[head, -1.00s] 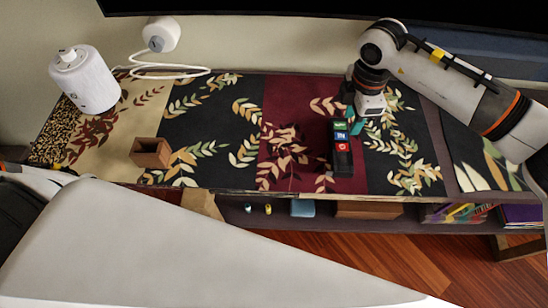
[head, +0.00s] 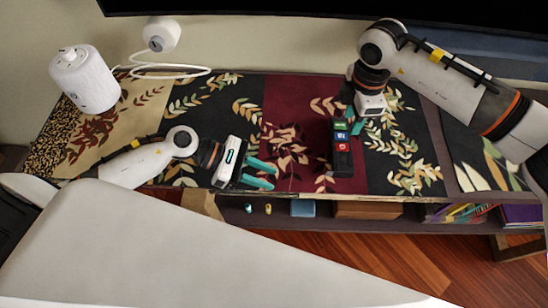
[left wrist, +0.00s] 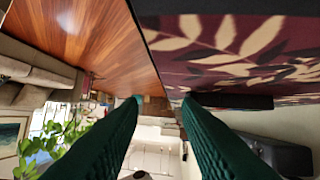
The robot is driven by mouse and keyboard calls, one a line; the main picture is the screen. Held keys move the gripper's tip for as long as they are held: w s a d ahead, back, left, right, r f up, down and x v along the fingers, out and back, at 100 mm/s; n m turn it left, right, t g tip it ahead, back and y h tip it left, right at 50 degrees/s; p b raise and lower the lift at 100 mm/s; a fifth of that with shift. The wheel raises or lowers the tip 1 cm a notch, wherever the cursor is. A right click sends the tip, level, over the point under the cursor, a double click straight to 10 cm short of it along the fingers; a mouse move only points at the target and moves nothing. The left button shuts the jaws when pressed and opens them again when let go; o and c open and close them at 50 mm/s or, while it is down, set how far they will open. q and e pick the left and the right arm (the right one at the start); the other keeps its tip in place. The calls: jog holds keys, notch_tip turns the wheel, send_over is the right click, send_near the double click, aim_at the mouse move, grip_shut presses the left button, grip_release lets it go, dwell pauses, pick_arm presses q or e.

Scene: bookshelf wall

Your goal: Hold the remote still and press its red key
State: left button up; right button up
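The black remote (head: 343,163) lies on the dark red part of the patterned shelf top in the head view. Its red key (head: 342,147) is uncovered, below a blue and a green key. My right gripper (head: 351,121) is at the remote's far end, its teal fingers appearing closed about it; the contact is partly hidden. My left gripper (head: 261,173) is left of the remote, apart from it, pointing right with its teal fingers spread and empty. In the left wrist view a dark bar, probably the remote (left wrist: 236,101), lies beyond the right finger.
A white cylinder (head: 85,80) stands at the far left, near a white round device (head: 161,34) with a cable. The shelf top's front edge (head: 300,193) runs just below the left gripper. Small items sit on the lower shelf, including a blue box (head: 303,208).

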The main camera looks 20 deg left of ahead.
aim_at(326, 173)
pick_arm(q)
jog(key=w, duration=0.1)
jog(key=w+t, duration=0.1)
jog(key=w+d+r+t, duration=0.1)
jog(key=shift+w+d+n, duration=0.1)
jog(key=shift+w+n, duration=0.05)
jog(key=shift+n, duration=0.15)
jog(key=shift+w+d+r, duration=0.1)
jog(key=shift+w+d, duration=0.05)
jog(key=shift+w, duration=0.2)
jog(key=shift+w+d, duration=0.15)
jog(key=shift+d, duration=0.1)
jog(key=x, duration=1.1)
jog(key=shift+d, duration=0.1)
grip_shut()
